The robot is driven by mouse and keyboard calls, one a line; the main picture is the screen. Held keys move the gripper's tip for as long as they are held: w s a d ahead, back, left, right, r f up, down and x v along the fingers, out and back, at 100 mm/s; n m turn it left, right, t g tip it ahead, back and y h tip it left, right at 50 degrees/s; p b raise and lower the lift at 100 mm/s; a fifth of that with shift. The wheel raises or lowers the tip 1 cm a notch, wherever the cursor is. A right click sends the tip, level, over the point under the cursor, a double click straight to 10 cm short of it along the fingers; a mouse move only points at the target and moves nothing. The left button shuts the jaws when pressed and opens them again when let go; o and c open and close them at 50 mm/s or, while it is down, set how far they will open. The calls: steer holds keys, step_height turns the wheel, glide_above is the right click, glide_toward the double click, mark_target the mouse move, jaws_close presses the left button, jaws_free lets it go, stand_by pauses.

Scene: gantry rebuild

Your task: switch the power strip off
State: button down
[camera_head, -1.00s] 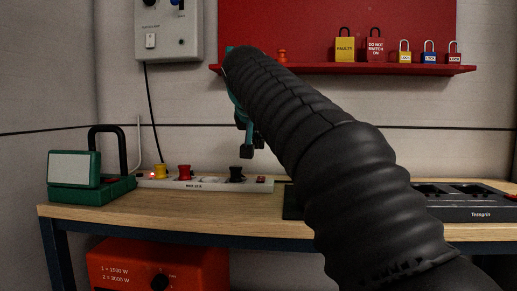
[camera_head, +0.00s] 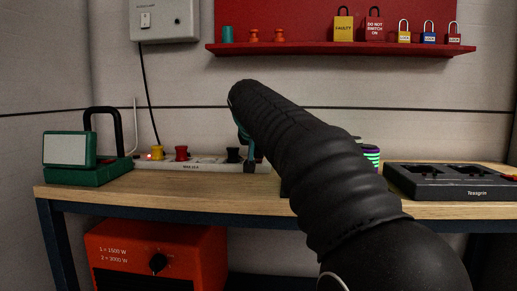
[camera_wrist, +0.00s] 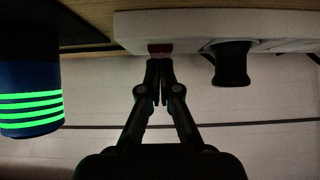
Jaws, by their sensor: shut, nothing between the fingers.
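The white power strip (camera_head: 205,167) lies along the back of the wooden bench, with yellow, red and black plugs in it. A small red light (camera_head: 149,156) glows near its left end. The strip also shows at the top of the wrist view (camera_wrist: 190,22), with its dark red switch (camera_wrist: 160,47) in its edge. My gripper (camera_head: 249,167) is shut and empty at the strip's right end, and hides the switch in the head view. In the wrist view my fingertips (camera_wrist: 160,62) are right at the switch. I cannot tell whether they touch it.
The black plug (camera_wrist: 232,65) is close beside my fingers. A blue cup with green bands (camera_wrist: 30,95) stands on the other side. A green lamp-like device (camera_head: 85,155) is at the left, a black tray (camera_head: 450,182) at the right. A red shelf (camera_head: 340,48) hangs above.

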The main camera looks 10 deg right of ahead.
steer(key=shift+w+f, duration=0.1)
steer(key=shift+f, duration=0.2)
steer(key=shift+w+d+r+p, duration=0.15)
steer(key=shift+w+p, duration=0.2)
steer(key=shift+w, duration=0.05)
steer(key=shift+w+d+r+p, duration=0.1)
steer(key=shift+w+p, duration=0.25)
steer(key=shift+r, duration=0.1)
steer(key=shift+r+p, duration=0.25)
steer(key=shift+p, duration=0.05)
steer(key=r+p, duration=0.2)
steer(key=r, duration=0.1)
steer(key=shift+w+r, duration=0.15)
steer(key=shift+w, duration=0.05)
steer(key=w+r+v, duration=0.1)
steer(key=v, duration=0.8)
steer(key=shift+d+r, duration=0.2)
steer(key=shift+r, duration=0.45)
